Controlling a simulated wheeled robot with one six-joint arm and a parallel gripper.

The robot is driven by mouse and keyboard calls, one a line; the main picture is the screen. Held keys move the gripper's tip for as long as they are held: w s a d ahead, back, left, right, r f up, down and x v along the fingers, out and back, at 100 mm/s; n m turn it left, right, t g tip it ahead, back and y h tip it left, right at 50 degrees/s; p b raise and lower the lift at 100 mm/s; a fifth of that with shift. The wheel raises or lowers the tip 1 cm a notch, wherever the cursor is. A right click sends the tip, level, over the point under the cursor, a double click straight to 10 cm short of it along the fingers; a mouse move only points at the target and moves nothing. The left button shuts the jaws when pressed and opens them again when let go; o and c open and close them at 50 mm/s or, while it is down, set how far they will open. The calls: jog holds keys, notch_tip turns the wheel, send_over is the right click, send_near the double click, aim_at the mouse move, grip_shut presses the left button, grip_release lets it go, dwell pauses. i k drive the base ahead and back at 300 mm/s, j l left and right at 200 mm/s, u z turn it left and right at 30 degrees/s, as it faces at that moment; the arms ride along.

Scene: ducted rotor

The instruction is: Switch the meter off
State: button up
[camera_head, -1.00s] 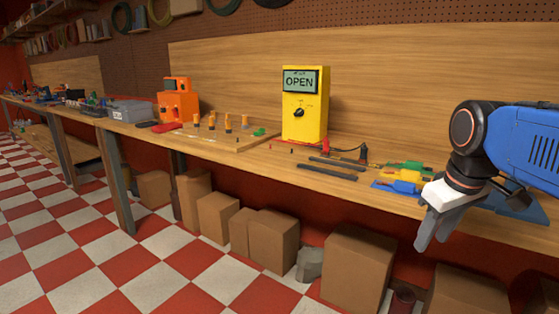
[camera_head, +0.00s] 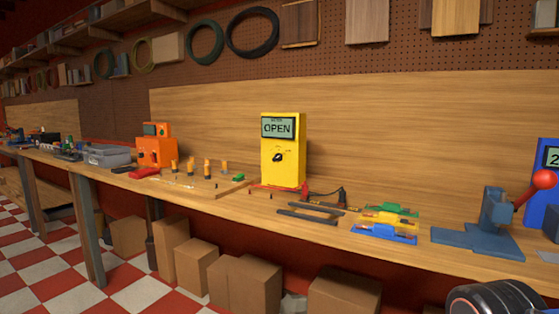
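The yellow meter (camera_head: 284,166) stands upright on the wooden bench, right of the picture's middle. Its display (camera_head: 278,127) reads OPEN. A dark rotary knob (camera_head: 277,157) sits on its front face below the display, with small markings around it that are too small to read. Red and black probe leads lie on the bench at its right foot. My gripper is out of view; only a dark rounded part of my arm shows at the bottom right corner, well apart from the meter.
An orange device (camera_head: 155,150) and a board with several upright yellow pegs (camera_head: 206,167) stand left of the meter. Dark bars (camera_head: 306,217), coloured clamps (camera_head: 385,226) and a blue lever press (camera_head: 490,225) lie to the right. Cardboard boxes (camera_head: 197,264) fill the space under the bench.

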aim_at(278, 157)
jog(key=i+j, duration=0.25)
jog(key=j, duration=0.15)
jog(key=i+j+z, duration=0.1)
jog(key=j, duration=0.25)
jog(key=i+j, duration=0.35)
jog(key=k+j, duration=0.4)
jog(key=i+l, duration=0.35)
